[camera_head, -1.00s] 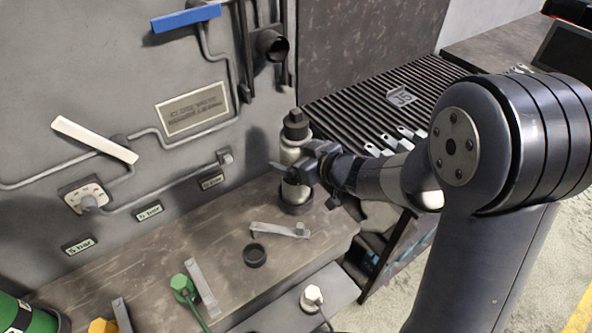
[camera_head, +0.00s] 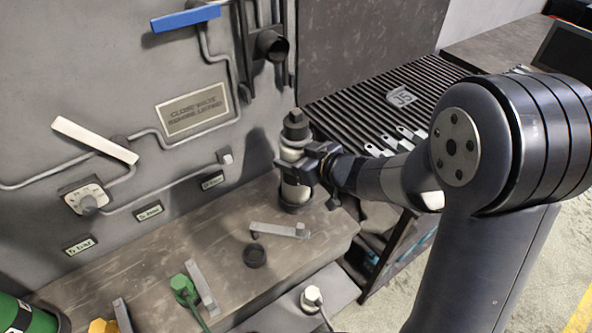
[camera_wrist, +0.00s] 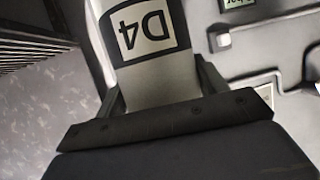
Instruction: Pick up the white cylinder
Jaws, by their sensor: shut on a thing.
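The white cylinder (camera_head: 295,189) stands upright on the workbench in the head view, with a dark cap on top and a dark ring-like holder (camera_head: 297,206) around its foot. My gripper (camera_head: 296,170) is shut on its side at mid-height, its fingers covering part of the body. In the wrist view the white cylinder (camera_wrist: 155,78) fills the space between the fingers of my gripper (camera_wrist: 158,90) and shows a label reading D4. Whether its foot has left the holder cannot be told.
An empty dark ring (camera_head: 254,255) and a flat metal bracket (camera_head: 280,230) lie on the bench (camera_head: 200,236) in front. A panel with pipes, a blue lever (camera_head: 186,18) and a white lever (camera_head: 95,139) stands behind. A ribbed rack (camera_head: 375,90) with brackets lies to the right.

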